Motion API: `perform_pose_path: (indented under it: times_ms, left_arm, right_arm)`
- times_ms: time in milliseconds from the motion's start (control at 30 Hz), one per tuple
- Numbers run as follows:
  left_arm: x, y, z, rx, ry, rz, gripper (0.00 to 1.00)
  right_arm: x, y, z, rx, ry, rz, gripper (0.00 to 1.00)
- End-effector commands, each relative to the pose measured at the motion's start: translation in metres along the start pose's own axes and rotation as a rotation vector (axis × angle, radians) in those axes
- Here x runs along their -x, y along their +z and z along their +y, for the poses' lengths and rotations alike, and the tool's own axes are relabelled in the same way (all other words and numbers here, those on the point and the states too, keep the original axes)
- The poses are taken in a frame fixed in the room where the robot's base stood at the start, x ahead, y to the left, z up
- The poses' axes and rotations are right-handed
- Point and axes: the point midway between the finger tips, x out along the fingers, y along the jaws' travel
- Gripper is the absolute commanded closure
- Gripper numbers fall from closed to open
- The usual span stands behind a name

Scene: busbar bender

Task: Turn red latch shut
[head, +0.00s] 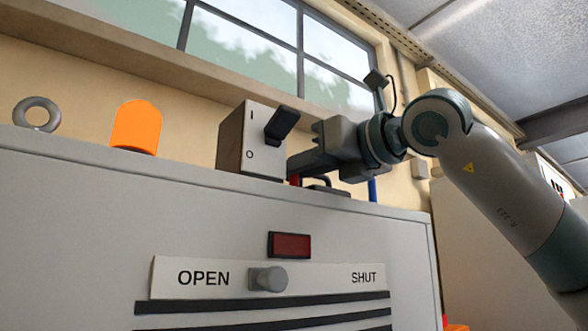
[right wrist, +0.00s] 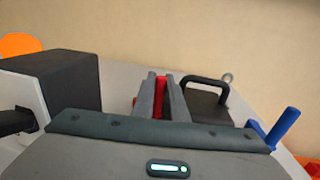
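The red latch (right wrist: 160,92) stands upright on top of the cabinet, showing as a narrow red strip between the fingers of my right gripper (right wrist: 162,100) in the right wrist view. The fingers lie close against both its sides, and the gripper appears shut on it. In the head view only a small red part of the latch (head: 294,180) shows below my right gripper (head: 298,166), just right of the switch box. The latch's base and pivot are hidden. My left gripper is not in view.
The switch box (head: 235,143) with a black lever stands close left of the gripper. A black handle (right wrist: 206,88) and a blue lever (right wrist: 283,128) are to the right. An orange dome (head: 136,127) is farther left. The cabinet front has an OPEN/SHUT plate (head: 322,277) with a grey knob.

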Motion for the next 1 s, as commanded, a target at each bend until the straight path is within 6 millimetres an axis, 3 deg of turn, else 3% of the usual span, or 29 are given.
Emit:
perform_pose_path:
  times_ms: [333, 733, 1000]
  left_arm:
    - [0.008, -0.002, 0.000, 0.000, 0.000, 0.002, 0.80]
    - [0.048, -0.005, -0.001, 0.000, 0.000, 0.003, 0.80]
    - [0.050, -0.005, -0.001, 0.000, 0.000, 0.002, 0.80]
  right_arm:
    - [-0.004, 0.001, -0.004, -0.004, 0.072, 0.006, 1.00]
    - [-0.015, 0.003, -0.010, -0.004, 0.352, 0.006, 1.00]
    - [-0.015, 0.000, -0.010, 0.000, 0.395, 0.000, 1.00]
